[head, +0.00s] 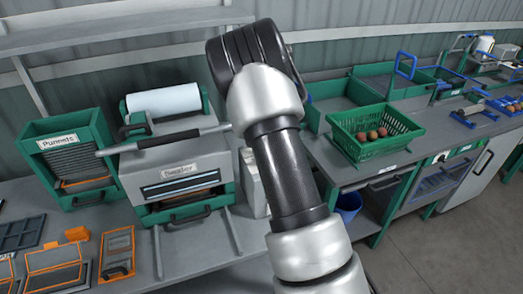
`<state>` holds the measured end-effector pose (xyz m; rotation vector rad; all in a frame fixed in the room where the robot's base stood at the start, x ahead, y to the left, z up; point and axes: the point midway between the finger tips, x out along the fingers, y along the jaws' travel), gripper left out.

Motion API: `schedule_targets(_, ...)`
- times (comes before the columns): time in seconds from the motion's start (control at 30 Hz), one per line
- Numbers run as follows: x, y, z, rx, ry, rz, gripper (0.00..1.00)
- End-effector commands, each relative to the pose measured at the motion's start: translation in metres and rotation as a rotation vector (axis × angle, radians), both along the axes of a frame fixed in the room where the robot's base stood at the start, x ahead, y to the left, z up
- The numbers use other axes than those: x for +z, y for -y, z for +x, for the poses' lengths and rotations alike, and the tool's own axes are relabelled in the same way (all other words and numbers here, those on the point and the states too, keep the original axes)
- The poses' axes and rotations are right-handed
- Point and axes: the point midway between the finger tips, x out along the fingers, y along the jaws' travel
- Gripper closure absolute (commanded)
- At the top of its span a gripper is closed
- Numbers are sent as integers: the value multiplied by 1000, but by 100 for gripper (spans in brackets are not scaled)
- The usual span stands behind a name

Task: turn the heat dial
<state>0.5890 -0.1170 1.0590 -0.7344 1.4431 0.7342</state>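A grey and green machine (175,166) with a label that is hard to read stands on the left counter in the head view. It has a long bar handle (172,140) across its top and a dark slot in its front. I cannot make out a heat dial on it. My arm rises in front of its right side and may hide part of it. My gripper does not show; only arm links are in view.
A white roll (163,101) sits behind the machine. A green punnet dispenser (100,139) stands left of it, with orange-edged trays (117,253) in front. Grey floor (440,258) is clear at lower right.

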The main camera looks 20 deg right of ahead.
Motion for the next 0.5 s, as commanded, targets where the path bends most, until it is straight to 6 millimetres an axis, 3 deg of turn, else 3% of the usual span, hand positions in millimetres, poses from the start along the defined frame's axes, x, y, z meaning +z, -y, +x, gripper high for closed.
schedule_targets(0.5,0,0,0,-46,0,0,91)
